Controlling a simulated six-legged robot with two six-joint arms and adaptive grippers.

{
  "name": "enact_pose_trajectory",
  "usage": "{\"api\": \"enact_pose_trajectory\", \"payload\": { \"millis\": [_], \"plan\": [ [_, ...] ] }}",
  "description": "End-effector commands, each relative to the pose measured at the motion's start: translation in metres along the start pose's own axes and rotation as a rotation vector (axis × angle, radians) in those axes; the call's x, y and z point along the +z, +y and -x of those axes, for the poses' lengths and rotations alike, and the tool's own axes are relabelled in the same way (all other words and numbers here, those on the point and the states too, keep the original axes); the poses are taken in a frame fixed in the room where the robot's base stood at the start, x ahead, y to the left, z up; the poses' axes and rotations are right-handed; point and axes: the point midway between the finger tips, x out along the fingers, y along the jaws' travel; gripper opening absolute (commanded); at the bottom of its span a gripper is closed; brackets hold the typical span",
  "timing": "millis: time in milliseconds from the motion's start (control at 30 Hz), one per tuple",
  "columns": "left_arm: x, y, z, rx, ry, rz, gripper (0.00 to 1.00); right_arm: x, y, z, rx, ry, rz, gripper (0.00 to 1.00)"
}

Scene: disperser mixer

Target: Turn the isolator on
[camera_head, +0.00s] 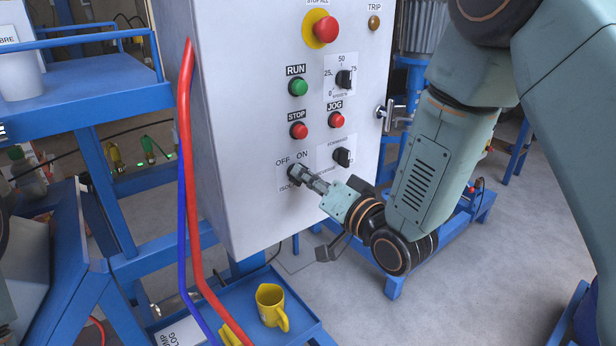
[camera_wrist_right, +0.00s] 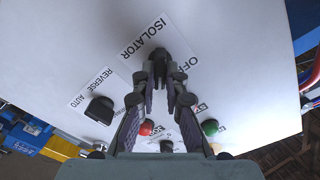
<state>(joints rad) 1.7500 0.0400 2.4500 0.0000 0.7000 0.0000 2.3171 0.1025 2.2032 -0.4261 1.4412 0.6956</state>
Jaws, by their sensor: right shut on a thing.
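The isolator (camera_head: 291,172) is a dark rotary knob low on the left of the grey control panel (camera_head: 235,120). OFF and ON are printed above it. My right gripper (camera_head: 304,180) reaches in from the right and its fingertips are shut on the knob. In the right wrist view the fingers (camera_wrist_right: 161,75) converge on the dark isolator knob (camera_wrist_right: 160,58), between the ISOLATOR and OFF labels. The fingertips mostly cover the knob, so I cannot tell its exact angle. My left gripper is not in view.
Close by are the STOP button (camera_head: 298,131), the JOG button (camera_head: 336,120) and a black selector knob (camera_head: 342,157). Red and blue hoses (camera_head: 186,150) hang along the cabinet's left side. A yellow mug (camera_head: 271,305) stands on the blue tray below.

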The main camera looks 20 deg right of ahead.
Motion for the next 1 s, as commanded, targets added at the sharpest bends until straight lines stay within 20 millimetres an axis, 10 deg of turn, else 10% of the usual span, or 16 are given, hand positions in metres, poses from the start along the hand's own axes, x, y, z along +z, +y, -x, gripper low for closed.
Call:
{"api": "enact_pose_trajectory", "payload": {
  "millis": [267, 567, 1000],
  "plan": [
    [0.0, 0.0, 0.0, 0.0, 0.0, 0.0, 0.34, 0.001, 0.0, 0.0, 0.0, -0.002, -0.002, 0.0],
    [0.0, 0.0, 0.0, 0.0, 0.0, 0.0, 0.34, 0.0, 0.0, 0.0, 0.0, -0.001, -0.001, 0.34],
    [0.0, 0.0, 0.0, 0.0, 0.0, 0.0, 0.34, -0.001, 0.001, 0.013, 0.002, 0.001, -0.004, 0.34]
  ]
}}
